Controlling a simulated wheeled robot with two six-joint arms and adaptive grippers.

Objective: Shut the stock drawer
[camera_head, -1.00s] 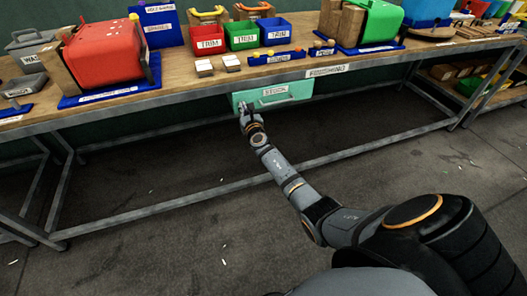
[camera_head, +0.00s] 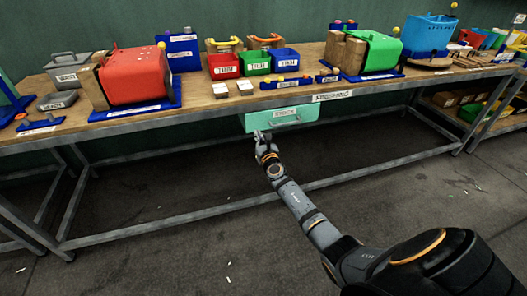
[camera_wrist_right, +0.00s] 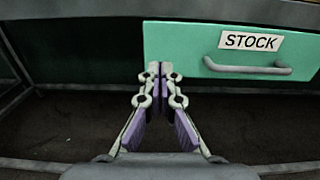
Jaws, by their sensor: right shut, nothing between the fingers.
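The stock drawer (camera_head: 300,121) is a mint-green box with a bar handle and a STOCK label, hung under the front edge of the workbench. In the right wrist view the drawer front (camera_wrist_right: 180,47) lies close under the bench rail, with no open inside showing; I cannot tell whether a small gap is left. My right gripper (camera_head: 260,136) is shut and empty at the drawer's lower left corner. In the right wrist view its fingertips (camera_wrist_right: 160,70) overlap the drawer front's left part, left of the handle (camera_wrist_right: 247,69); contact is unclear. My left gripper is not in view.
The wooden workbench (camera_head: 205,108) carries a red press (camera_head: 133,78), a green press (camera_head: 372,54) and several small labelled bins. A metal leg rail (camera_head: 170,222) runs low beneath the bench. The floor under and before the bench is mostly clear.

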